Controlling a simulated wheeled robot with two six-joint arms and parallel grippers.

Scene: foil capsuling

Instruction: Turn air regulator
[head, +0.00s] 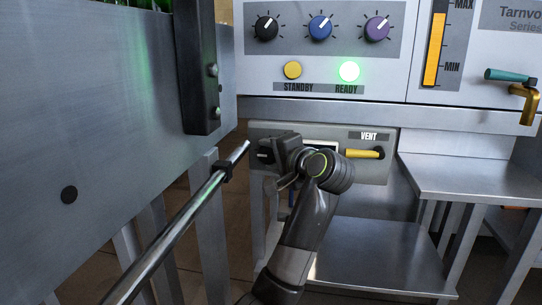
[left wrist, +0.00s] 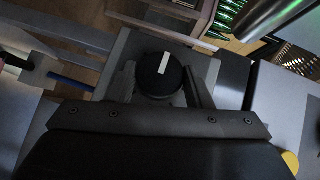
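The air regulator appears to be the round black knob (left wrist: 161,75) with a white pointer mark, on a grey plate in the left wrist view. The pointer leans slightly off the plate's short axis. My left gripper (left wrist: 160,82) has one finger on each side of the knob, with the fingers spread about as wide as it; whether they touch it I cannot tell. In the head view my left gripper (head: 276,150) is in front of the grey lower panel (head: 385,136), left of the VENT label, and hides the knob. My right gripper is not in view.
A yellow VENT lever (head: 362,154) sits just right of my wrist. Above are three dials, a yellow STANDBY button (head: 292,70) and a lit green READY light (head: 349,71). A metal rod (head: 180,220) runs close on the left. A steel shelf (head: 465,177) is at right.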

